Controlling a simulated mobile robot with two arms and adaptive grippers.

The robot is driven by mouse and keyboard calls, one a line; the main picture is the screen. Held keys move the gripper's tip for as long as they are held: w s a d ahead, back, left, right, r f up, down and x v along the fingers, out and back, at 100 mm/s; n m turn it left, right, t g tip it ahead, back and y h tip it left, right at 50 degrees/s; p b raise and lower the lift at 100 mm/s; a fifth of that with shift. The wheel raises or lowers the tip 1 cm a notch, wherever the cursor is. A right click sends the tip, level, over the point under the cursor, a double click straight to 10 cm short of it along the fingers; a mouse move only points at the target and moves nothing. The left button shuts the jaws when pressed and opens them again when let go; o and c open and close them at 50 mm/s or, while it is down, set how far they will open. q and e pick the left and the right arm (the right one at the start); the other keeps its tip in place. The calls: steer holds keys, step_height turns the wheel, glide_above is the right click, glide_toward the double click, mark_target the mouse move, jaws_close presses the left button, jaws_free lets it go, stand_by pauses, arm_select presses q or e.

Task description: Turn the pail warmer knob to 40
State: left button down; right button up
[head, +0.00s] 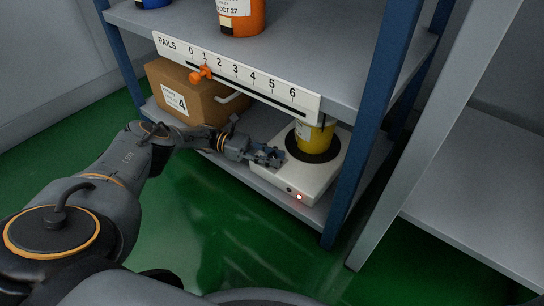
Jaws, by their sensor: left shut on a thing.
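The pail warmer (318,176) is a white, flat unit on the lower shelf with a dark round plate. A yellow pail (314,137) stands on that plate. My left gripper (274,157) is at the warmer's left side, its fingers shut on what seems to be the knob. The fingers hide the knob, and no dial marks or number can be read. A red light (299,197) glows on the warmer's front, beside a small dark spot. My right gripper is not in view.
Above hangs a PAILS scale (240,79) with an orange slider (200,75) near 1. A blue post (366,125) stands right of the warmer. The upper shelf holds an orange container (240,15). Green floor lies in front.

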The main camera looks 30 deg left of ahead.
mark_target(273, 156)
arm_select(q)
steer(key=shift+d+r, duration=0.15)
steer(key=c, duration=1.1)
jaws_free()
steer(key=shift+r, duration=4.95)
